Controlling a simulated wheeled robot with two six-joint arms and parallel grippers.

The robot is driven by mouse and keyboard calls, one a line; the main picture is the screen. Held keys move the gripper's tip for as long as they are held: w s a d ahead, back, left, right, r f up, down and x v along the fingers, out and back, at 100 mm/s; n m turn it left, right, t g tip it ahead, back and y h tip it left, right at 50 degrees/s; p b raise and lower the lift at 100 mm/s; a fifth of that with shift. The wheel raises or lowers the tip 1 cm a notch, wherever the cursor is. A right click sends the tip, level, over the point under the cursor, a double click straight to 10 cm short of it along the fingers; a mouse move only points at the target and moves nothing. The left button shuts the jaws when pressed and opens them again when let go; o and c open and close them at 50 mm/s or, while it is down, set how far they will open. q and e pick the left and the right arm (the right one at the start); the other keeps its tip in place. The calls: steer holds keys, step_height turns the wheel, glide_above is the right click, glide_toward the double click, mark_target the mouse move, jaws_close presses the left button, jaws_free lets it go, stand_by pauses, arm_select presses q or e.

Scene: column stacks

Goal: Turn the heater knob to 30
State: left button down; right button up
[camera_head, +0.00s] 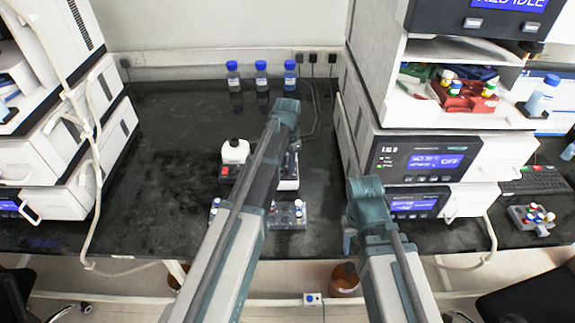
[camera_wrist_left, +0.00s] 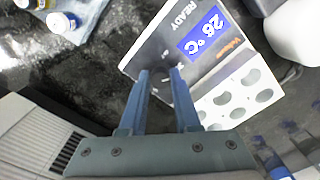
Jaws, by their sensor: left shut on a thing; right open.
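The heater (camera_wrist_left: 207,69) is a grey and white box with round wells. In the head view, my left arm hides most of the heater (camera_head: 288,184). My left gripper (camera_wrist_left: 161,74) has its two fingers at the heater's front panel, shut on the knob, which is mostly hidden between them. It also shows in the head view (camera_head: 292,142), where its fingertips are hard to see. My right gripper (camera_head: 348,240) is open and empty, in front of the right-hand instruments.
A rack of vials (camera_head: 288,216) sits at the bench front, partly behind my left arm. Three blue-capped bottles (camera_head: 261,76) stand at the back. Instrument stacks flank the bench; its left middle is clear.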

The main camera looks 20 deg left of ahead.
mark_target(287, 167)
stand_by(0.3)
arm_select(q)
steer(key=c, duration=0.6)
jaws_free()
steer(key=shift+r, duration=0.15)
step_height(287, 167, up, 14)
steer(key=p, duration=1.4)
steer(key=shift+f, duration=0.2)
steer(key=shift+n+y, duration=0.6)
steer(key=shift+n, duration=0.2)
steer(key=s+d, duration=0.4)
steer(key=s, duration=0.4)
steer(key=s+d, duration=0.5)
steer(key=s, duration=0.3)
steer(key=s+d, duration=0.4)
steer(key=s, duration=0.4)
steer(key=shift+d, duration=0.2)
